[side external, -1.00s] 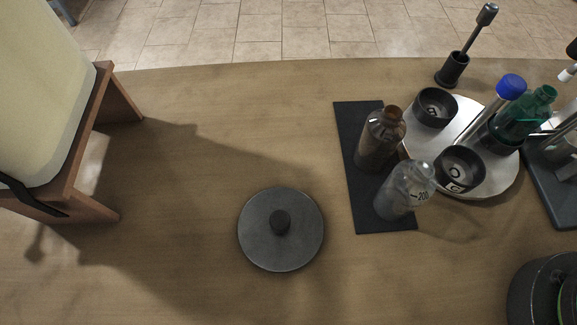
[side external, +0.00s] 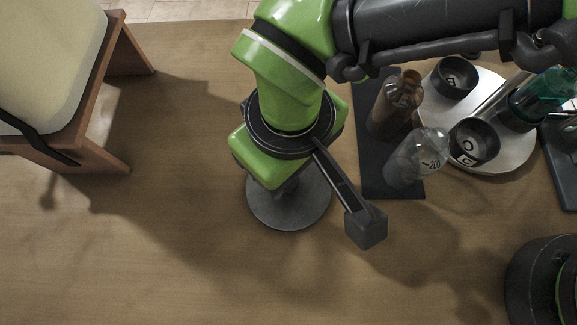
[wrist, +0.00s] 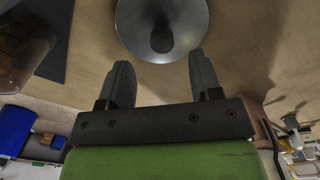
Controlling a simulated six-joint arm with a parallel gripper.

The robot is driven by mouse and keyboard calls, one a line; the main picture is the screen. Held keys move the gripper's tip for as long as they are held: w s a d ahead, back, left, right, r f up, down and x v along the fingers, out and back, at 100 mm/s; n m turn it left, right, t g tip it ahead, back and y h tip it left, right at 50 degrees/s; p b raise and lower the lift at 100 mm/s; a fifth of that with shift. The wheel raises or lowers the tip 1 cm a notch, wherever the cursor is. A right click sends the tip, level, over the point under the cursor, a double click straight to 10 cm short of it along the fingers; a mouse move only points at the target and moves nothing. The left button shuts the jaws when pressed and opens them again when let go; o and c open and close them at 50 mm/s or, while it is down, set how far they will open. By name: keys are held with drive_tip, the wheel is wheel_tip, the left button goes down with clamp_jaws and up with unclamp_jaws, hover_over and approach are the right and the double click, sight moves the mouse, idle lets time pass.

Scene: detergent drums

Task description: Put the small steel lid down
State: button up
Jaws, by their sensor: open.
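The small steel lid (side external: 290,215) is a round grey disc lying flat on the wooden table. In the side view my wrist hides its upper part and its knob. The wrist view shows the lid (wrist: 192,20) at the top edge, with its dark knob (wrist: 161,38) in the middle. My gripper (wrist: 161,72) is open and empty, its two fingers spread apart. The knob appears just beyond the fingertips, roughly centred between them, and neither finger seems to touch it. In the side view my gripper (side external: 287,187) is over the lid, its fingertips mostly hidden.
A brown bottle (side external: 397,98) and a clear bottle (side external: 415,160) stand on a dark mat (side external: 375,182) right of the lid. A round tray (side external: 517,150) with black cups is beyond. A wooden chair (side external: 115,100) is at left. The table left of the lid is clear.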

sight(302, 203)
wheel_tip(302, 203, down, 6)
drive_tip(key=shift+s+r, duration=0.1)
clamp_jaws()
idle(0.4)
drive_tip(key=shift+r, duration=0.15)
